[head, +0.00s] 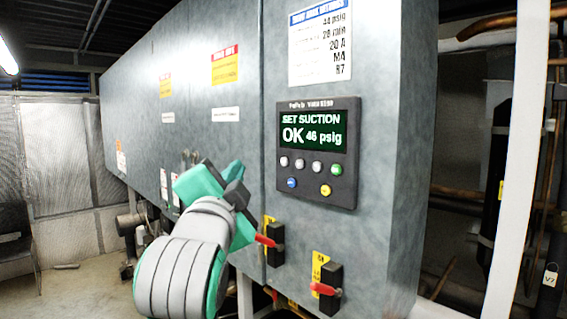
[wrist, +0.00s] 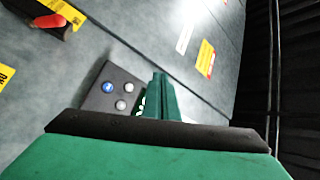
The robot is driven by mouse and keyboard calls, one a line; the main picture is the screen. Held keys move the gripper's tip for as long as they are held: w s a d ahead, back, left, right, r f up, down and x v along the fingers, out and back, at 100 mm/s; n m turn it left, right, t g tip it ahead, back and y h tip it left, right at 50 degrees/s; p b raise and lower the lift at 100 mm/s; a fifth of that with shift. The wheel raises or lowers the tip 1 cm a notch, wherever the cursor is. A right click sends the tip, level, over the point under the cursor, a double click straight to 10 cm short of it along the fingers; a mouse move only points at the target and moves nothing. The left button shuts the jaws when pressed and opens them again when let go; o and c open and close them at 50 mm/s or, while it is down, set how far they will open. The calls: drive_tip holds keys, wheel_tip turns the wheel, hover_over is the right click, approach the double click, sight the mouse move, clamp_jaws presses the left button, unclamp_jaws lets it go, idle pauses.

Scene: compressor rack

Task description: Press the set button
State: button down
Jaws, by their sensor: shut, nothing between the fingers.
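The dark control panel (head: 318,152) is on the front of the grey cabinet. Its lit screen (head: 312,132) reads "SET SUCTION OK 46 psig". Below are three grey buttons, a green button (head: 337,169), a blue button (head: 292,182) and a yellow button (head: 326,190). Their labels are too small to read. In the wrist view the panel (wrist: 96,101) shows the blue button (wrist: 107,88) and two grey buttons; my gripper (wrist: 160,78) covers the rest. My gripper is shut and empty. In the head view it is left of the panel, apart from it.
Two red-handled switches (head: 270,240) (head: 327,288) stick out below the panel. A printed settings sheet (head: 320,42) is above it. A white post (head: 516,160) and copper pipes stand to the right. Warning labels (head: 225,65) mark the cabinet's left part.

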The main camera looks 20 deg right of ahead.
sight(284, 162)
drive_tip(key=w+d, duration=0.3)
drive_tip(key=d, duration=0.5)
drive_tip(key=shift+d, duration=0.25)
drive_tip(key=shift+a, duration=0.1)
idle(0.5)
drive_tip(key=shift+w, duration=0.15)
idle(0.6)
drive_tip(key=shift+a, duration=0.15)
drive_tip(key=shift+d, duration=0.3)
drive_tip(key=shift+s, duration=0.2)
